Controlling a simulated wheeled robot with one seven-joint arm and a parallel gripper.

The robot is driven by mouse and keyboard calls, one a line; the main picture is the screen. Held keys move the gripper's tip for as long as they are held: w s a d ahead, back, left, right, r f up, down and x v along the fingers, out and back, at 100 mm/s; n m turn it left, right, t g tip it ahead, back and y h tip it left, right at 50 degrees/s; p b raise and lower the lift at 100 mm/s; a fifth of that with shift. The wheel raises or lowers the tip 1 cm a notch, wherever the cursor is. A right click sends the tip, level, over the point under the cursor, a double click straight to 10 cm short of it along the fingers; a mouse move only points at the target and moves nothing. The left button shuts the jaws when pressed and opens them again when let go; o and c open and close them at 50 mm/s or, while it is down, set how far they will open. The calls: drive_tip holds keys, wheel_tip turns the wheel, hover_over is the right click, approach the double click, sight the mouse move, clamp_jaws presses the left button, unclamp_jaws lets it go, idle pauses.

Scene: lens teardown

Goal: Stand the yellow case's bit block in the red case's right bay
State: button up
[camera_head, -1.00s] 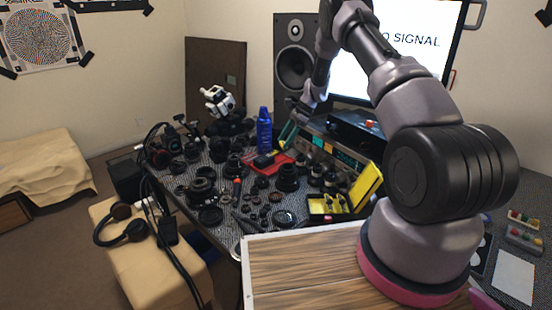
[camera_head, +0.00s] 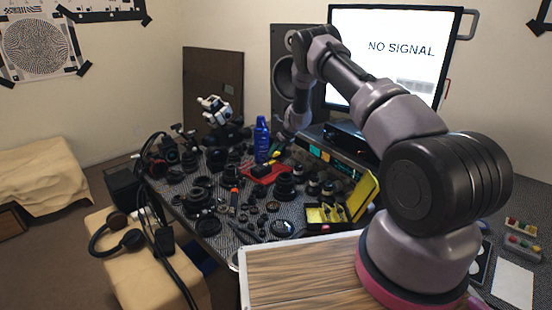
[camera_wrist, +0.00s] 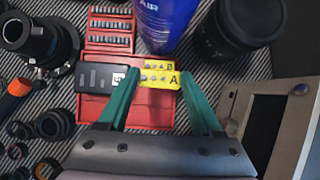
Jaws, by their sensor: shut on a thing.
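The red case (camera_wrist: 152,112) lies open, with rows of bits in its upper part, in the wrist view. A black block (camera_wrist: 98,78) fills the left side of its lower part. My gripper (camera_wrist: 158,73) has its green fingers shut on a yellow bit block (camera_wrist: 160,83) marked A and B. The block is over or in the red case's right bay; whether it touches the floor I cannot tell. In the head view the red case (camera_head: 268,178) is beneath my gripper (camera_head: 275,154). The open yellow case (camera_head: 362,196) is at its right.
A blue air can (camera_head: 262,138) stands close behind the red case; it also shows in the wrist view (camera_wrist: 163,20). Black lenses (camera_wrist: 235,28) and rings crowd both sides. A grey instrument (camera_head: 335,160) stands to the right. The wooden board (camera_head: 300,275) in front is clear.

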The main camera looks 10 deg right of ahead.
sight(277, 155)
drive_tip(key=shift+f, duration=1.7)
drive_tip(key=shift+f, duration=0.25)
drive_tip(key=shift+f, duration=0.35)
drive_tip(key=o, duration=1.2)
